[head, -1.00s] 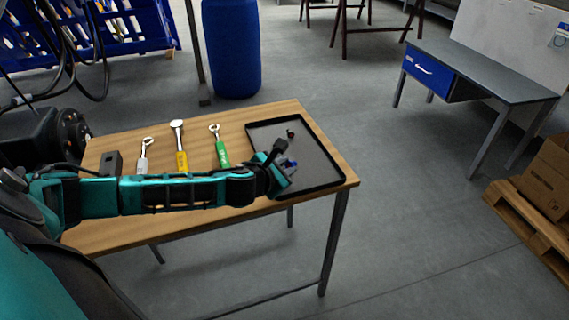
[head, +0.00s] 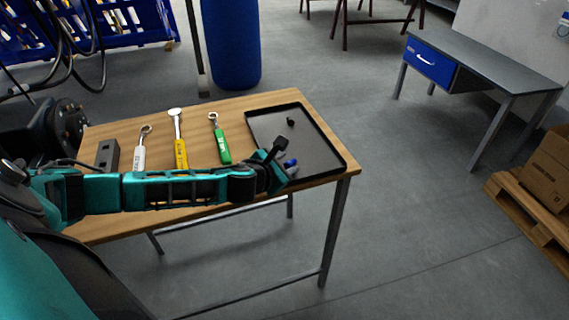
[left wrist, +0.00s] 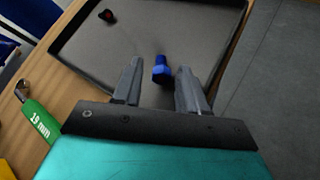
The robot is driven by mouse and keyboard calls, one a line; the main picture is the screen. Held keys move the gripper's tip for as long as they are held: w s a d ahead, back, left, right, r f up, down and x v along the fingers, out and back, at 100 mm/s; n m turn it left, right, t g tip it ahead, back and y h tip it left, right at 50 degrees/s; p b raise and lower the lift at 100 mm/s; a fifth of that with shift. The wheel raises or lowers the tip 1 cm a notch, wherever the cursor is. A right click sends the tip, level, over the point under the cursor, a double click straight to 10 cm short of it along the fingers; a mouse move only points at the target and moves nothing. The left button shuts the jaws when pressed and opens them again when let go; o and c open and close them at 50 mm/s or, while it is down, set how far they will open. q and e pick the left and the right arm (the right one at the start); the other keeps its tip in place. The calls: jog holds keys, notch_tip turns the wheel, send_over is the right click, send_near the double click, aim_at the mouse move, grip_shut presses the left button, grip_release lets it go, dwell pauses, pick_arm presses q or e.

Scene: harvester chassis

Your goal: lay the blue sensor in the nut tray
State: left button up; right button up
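The nut tray (head: 326,166) is a black, shallow tray at the right end of the wooden table. The blue sensor (head: 290,163) is in the tray's near part, and it also shows in the left wrist view (left wrist: 161,71). My left gripper (head: 282,162) is at the tray's near left side. In the left wrist view the two grey fingers (left wrist: 159,88) are spread, with the sensor between and just beyond them. A gap shows on each side of the sensor. A small dark nut-like piece (head: 291,122) lies farther back in the tray. My right gripper is out of view.
Wrenches with grey (head: 139,157), yellow (head: 181,153) and green (head: 224,151) handles lie left of the tray. A dark block (head: 108,155) lies at the table's left. The tray's middle is clear. Open floor lies right of the table.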

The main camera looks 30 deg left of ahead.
pick_arm(q)
jog(key=shift+o, duration=0.8)
jog(key=shift+s, duration=0.15)
jog(key=a+p+v, duration=0.1)
jog(key=p+v, duration=0.1)
jog(key=v, duration=1)
jog(key=shift+s+d+r, duration=0.2)
jog(key=shift+d+r, duration=0.1)
jog(key=shift+d, duration=0.25)
